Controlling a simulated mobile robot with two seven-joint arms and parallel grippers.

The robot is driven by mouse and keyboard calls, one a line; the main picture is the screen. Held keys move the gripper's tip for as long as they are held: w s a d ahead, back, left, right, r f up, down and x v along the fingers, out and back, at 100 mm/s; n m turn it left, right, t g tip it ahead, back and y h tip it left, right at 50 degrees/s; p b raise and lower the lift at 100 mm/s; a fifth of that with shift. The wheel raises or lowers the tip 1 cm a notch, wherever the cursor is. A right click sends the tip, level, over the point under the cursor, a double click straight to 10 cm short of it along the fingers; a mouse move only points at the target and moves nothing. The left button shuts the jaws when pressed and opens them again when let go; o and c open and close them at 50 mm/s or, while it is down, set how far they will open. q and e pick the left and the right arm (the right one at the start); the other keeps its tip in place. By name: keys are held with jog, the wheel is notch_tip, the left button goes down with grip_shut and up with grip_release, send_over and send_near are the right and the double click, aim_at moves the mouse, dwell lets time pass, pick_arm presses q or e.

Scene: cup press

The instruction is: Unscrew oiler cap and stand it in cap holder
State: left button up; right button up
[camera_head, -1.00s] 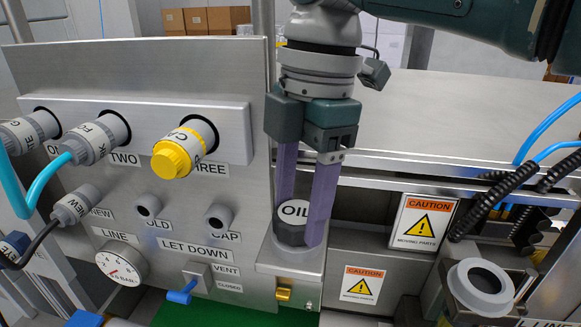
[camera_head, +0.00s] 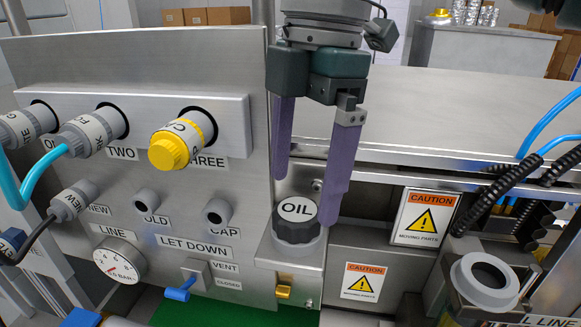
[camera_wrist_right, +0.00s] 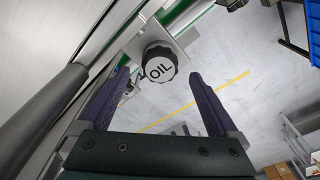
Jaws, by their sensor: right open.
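The oiler cap (camera_head: 297,222) is a black ridged knob with a white top marked OIL. It sits upright on the oiler's metal ledge (camera_head: 262,250). It also shows in the right wrist view (camera_wrist_right: 160,63). My right gripper (camera_head: 306,200) points down with its two purple fingers apart and empty. Its fingertips are at and above the cap's top, one on each side in the head view. In the wrist view the cap lies beyond the fingertips, between them. A grey socket (camera_head: 217,212) is beside a label reading CAP; I cannot tell whether it is the cap holder. My left gripper is not in view.
A steel panel with hose couplings, a yellow-capped coupling (camera_head: 176,147) and a gauge (camera_head: 119,262) stands left of the oiler. A grey ring-shaped part (camera_head: 484,284) and black coiled cables (camera_head: 500,190) are at the right. Caution signs (camera_head: 428,217) are on the machine front.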

aim_at(308, 204)
notch_tip(308, 204, up, 7)
jog(key=b, duration=0.1)
jog(key=shift+w+d+f+b, duration=0.15)
jog(key=shift+w+d+b, duration=0.05)
jog(key=shift+d+b, duration=0.15)
dwell(0.3)
